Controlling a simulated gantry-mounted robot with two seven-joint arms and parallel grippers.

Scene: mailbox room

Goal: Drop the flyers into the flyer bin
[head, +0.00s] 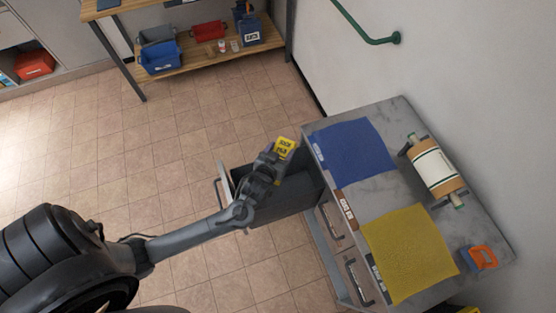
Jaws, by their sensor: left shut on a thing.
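My left gripper (274,162) reaches in from the left and is shut on a small yellow flyer (285,147) with dark print. It holds the flyer above the area of a pulled-out drawer (290,199), by the left side of the grey cabinet. The drawer's inside looks dark and is partly hidden by my arm, so I cannot tell what it holds. I cannot pick out a bin marked for flyers. My right gripper is not in view.
The grey cabinet top (393,195) carries a blue mat (354,152), a yellow mat (410,252), a paper roll (434,168) and an orange tool (482,257). A wooden shelf (190,62) at the back holds a blue bin (160,58) and a red bin (208,31). The tiled floor is clear.

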